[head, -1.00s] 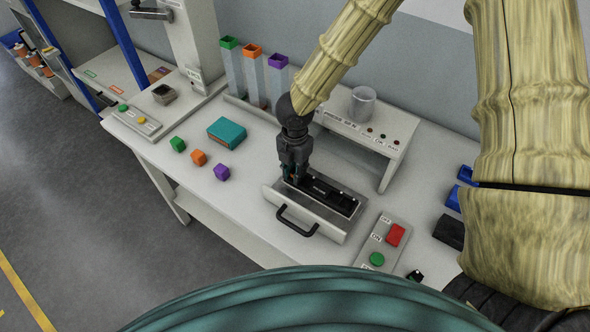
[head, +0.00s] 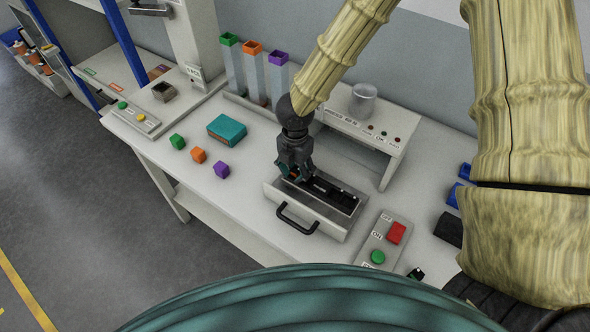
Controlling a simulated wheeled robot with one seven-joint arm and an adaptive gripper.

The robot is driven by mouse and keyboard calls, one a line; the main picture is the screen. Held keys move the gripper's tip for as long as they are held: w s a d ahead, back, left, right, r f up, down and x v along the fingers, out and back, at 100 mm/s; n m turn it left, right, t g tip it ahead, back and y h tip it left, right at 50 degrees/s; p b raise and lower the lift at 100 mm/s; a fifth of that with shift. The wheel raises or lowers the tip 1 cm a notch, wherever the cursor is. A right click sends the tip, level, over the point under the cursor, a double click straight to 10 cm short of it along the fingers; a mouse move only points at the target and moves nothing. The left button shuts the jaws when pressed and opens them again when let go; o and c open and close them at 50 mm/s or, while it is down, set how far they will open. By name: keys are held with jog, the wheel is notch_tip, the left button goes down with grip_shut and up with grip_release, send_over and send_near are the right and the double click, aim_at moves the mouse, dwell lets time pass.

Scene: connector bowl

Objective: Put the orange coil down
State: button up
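My gripper (head: 294,174) points down into the left end of the open drawer (head: 335,227) on the workbench. Its fingers look spread apart. A small orange-red patch (head: 293,171) shows between the fingers, low at the drawer's left end. It may be the orange coil, but it is too small and covered to be sure. Whether the fingers touch it cannot be told. The drawer's dark inside holds black shapes that I cannot make out.
A raised shelf (head: 345,127) with a clear cup (head: 363,101) stands behind.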

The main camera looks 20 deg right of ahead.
aim_at(295, 169)
jog(key=shift+w+r+p, duration=0.15)
jog(key=shift+r+p, duration=0.4)
jog(key=shift+r, duration=0.55)
notch_tip(295, 169, up, 11)
jog(key=b, duration=0.2)
